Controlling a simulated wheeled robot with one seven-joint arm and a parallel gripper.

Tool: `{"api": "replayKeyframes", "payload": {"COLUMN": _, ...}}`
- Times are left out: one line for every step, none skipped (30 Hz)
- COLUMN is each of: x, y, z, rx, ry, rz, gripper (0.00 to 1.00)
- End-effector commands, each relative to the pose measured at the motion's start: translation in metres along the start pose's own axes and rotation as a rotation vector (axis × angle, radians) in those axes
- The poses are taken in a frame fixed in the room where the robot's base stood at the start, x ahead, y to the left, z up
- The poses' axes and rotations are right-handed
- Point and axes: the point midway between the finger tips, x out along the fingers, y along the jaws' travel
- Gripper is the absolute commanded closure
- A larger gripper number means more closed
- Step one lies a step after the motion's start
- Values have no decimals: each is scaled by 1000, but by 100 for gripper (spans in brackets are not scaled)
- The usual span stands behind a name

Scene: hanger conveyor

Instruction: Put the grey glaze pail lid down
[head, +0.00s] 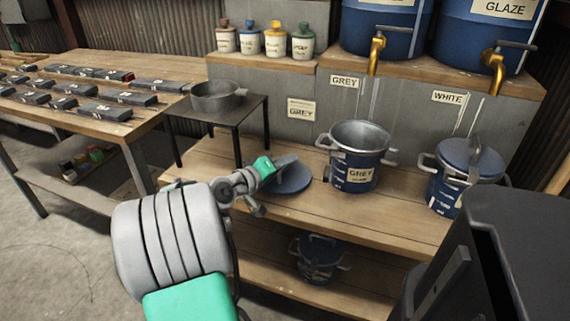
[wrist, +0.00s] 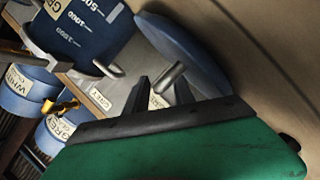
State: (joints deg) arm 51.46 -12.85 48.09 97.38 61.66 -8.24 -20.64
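The blue grey-glaze pail lid (head: 294,183) lies on the wooden bench, left of the grey pail, partly hidden by my gripper. In the wrist view the lid (wrist: 205,58) rests against the bench top, with its metal handle (wrist: 171,78) just at my fingertips. My gripper (head: 282,163) is over the lid. In the wrist view its two dark fingers (wrist: 161,92) stand apart, with a gap between them near the handle. The blue pail labelled GREY (head: 352,175) stands upright and uncovered on the bench.
A lidded blue pail (head: 447,193) stands at the right of the bench. Another pail (head: 318,262) sits on the lower shelf. Glaze barrels (head: 385,35) with brass taps stand behind. A bowl (head: 215,100) is on a dark side table. Bare bench lies in front of the lid.

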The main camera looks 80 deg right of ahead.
Motion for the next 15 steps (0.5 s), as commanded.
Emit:
{"api": "replayKeyframes", "payload": {"x": 0, "y": -1, "z": 0, "rx": -1, "ry": 0, "rz": -2, "gripper": 68}}
{"api": "replayKeyframes", "payload": {"x": 0, "y": -1, "z": 0, "rx": -1, "ry": 0, "rz": -2, "gripper": 68}}
{"api": "replayKeyframes", "payload": {"x": 0, "y": -1, "z": 0, "rx": -1, "ry": 0, "rz": -2, "gripper": 68}}
{"api": "replayKeyframes", "payload": {"x": 0, "y": -1, "z": 0, "rx": -1, "ry": 0, "rz": -2, "gripper": 68}}
{"api": "replayKeyframes", "payload": {"x": 0, "y": 0, "z": 0, "rx": -1, "ry": 0, "rz": -2, "gripper": 68}}
{"api": "replayKeyframes", "payload": {"x": -1, "y": 1, "z": -1, "rx": 0, "ry": 0, "rz": -2, "gripper": 68}}
{"api": "replayKeyframes", "payload": {"x": -1, "y": 3, "z": -3, "rx": 0, "ry": 0, "rz": -2, "gripper": 68}}
{"api": "replayKeyframes", "payload": {"x": -4, "y": 2, "z": -2, "rx": -1, "ry": 2, "rz": -3, "gripper": 68}}
{"api": "replayKeyframes", "payload": {"x": -9, "y": 2, "z": -3, "rx": -2, "ry": 3, "rz": -3, "gripper": 68}}
{"api": "replayKeyframes", "payload": {"x": -15, "y": 2, "z": -4, "rx": -2, "ry": 4, "rz": -5, "gripper": 68}}
{"api": "replayKeyframes", "payload": {"x": -21, "y": 2, "z": -4, "rx": -2, "ry": 4, "rz": -5, "gripper": 68}}
{"api": "replayKeyframes", "payload": {"x": -31, "y": 2, "z": -4, "rx": -3, "ry": 5, "rz": -5, "gripper": 68}}
{"api": "replayKeyframes", "payload": {"x": -38, "y": 3, "z": -4, "rx": -2, "ry": 7, "rz": -5, "gripper": 68}}
{"api": "replayKeyframes", "payload": {"x": -46, "y": 2, "z": -4, "rx": -3, "ry": 6, "rz": -6, "gripper": 68}}
{"api": "replayKeyframes", "payload": {"x": -58, "y": 2, "z": -5, "rx": -3, "ry": 7, "rz": -6, "gripper": 68}}
